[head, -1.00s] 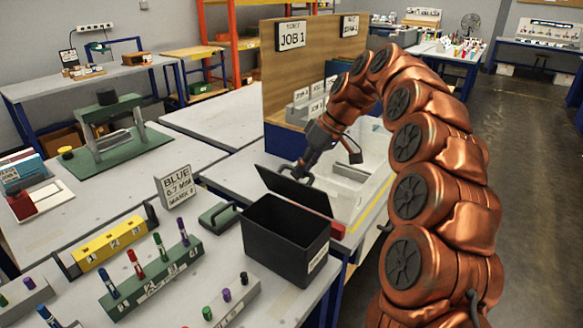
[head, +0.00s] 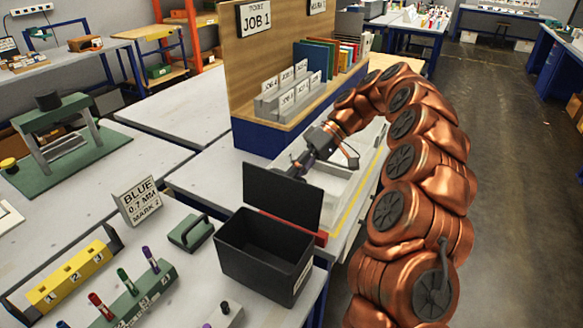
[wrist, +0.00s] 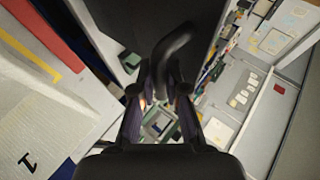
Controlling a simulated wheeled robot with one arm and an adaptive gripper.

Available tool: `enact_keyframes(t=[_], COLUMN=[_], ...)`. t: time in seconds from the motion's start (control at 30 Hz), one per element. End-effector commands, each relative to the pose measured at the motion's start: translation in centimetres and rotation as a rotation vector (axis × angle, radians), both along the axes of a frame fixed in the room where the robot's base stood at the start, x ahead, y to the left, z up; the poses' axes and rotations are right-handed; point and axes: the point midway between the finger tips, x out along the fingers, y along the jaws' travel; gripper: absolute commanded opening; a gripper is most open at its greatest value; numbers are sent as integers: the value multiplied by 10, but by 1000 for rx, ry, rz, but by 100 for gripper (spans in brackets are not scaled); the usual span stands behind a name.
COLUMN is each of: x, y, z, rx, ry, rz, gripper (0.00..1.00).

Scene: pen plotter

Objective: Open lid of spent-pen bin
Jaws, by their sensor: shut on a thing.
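The spent-pen bin (head: 262,258) is a black open-topped box on the near bench, with a white label on its right side. Its black lid (head: 282,198) stands up steeply along the far edge, and the dark inside of the bin shows. My gripper (head: 303,163) is behind the lid's top edge, its fingertips partly hidden by the lid. In the wrist view the lid (wrist: 140,18) fills the upper middle. A curved black handle (wrist: 172,48) on it runs down between the fingers of my gripper (wrist: 160,90), which are shut on it.
A green-grey handled block (head: 190,233), a "BLUE 0.7 MM" sign (head: 139,202) and a marker rack (head: 140,296) stand left of the bin. A wooden panel (head: 250,85) and a document rack (head: 290,98) rise behind. A white tray (head: 335,188) lies beyond the lid.

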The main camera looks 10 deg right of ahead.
Motion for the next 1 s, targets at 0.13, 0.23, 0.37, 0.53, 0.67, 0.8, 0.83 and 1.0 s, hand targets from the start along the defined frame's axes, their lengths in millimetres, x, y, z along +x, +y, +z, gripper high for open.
enact_keyframes(t=[0.13,0.23,0.37,0.53,0.67,0.8,0.83,1.0], x=[-1,-1,-1,-1,0,0,0,0], y=[1,2,3,4,3,2,2,2], z=[-1,-1,-1,0,0,0,0,0], rx=[3,5,7,7,8,7,8,9], ry=[12,12,11,10,8,8,7,6], rz=[5,7,9,9,6,4,4,3], gripper=[0,0,0,18,32,39,39,39])
